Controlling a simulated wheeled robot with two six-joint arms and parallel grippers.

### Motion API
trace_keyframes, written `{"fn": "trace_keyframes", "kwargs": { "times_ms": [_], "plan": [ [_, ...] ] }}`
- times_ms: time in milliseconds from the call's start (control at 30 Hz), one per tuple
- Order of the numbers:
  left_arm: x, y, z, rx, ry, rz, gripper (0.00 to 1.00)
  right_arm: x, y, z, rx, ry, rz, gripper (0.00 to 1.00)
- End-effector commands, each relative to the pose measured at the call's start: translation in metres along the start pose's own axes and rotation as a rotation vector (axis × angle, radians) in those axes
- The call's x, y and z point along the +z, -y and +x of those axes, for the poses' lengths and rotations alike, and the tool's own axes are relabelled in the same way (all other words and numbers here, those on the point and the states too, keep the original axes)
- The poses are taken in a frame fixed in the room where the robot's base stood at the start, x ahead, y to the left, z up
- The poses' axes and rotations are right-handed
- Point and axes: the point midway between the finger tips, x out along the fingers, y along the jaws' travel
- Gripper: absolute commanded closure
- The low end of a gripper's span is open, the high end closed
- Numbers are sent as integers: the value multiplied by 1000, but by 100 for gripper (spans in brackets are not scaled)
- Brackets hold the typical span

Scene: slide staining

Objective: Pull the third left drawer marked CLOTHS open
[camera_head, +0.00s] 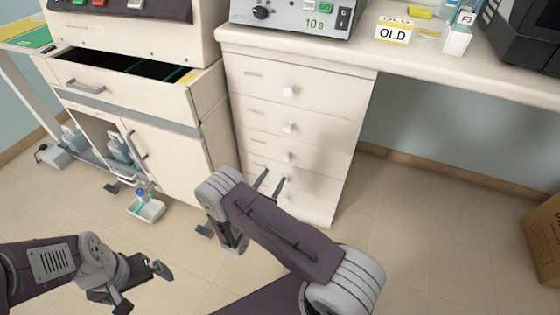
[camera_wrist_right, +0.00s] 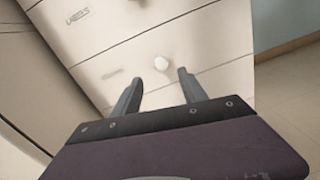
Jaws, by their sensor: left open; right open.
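A white cabinet (camera_head: 335,160) under the bench has a stack of drawers with round white knobs, all closed. The third drawer from the top has its knob (camera_head: 288,156) showing; its label is too small to read. My right gripper (camera_head: 271,181) is open and empty in front of the lower drawers, fingers pointing toward the cabinet. In the right wrist view, a white knob (camera_wrist_right: 161,63) lies just beyond the gap between the fingertips (camera_wrist_right: 158,79), apparently untouched. The label (camera_wrist_right: 113,73) on that drawer is blurred. My left gripper (camera_head: 141,287) is open and empty, low at left.
A second cabinet at left has its top drawer (camera_head: 130,82) pulled open and a door (camera_head: 165,160) below. A small tray with a bottle (camera_head: 147,208) is on the floor there. A cardboard box (camera_head: 545,235) stands at right. Floor right of the drawers is clear.

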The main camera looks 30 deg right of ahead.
Motion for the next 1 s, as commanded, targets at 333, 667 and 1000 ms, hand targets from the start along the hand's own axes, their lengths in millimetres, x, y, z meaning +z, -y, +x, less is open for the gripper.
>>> {"fn": "trace_keyframes", "kwargs": {
  "times_ms": [333,667,1000],
  "plan": [
    [4,1,33,0,0,0,0,-5,3,66,-8,1,2,50],
    [4,1,39,0,0,0,0,0,1,89,-4,0,1,50],
    [4,1,38,0,0,0,0,0,2,89,-4,0,0,100]
  ]
}}
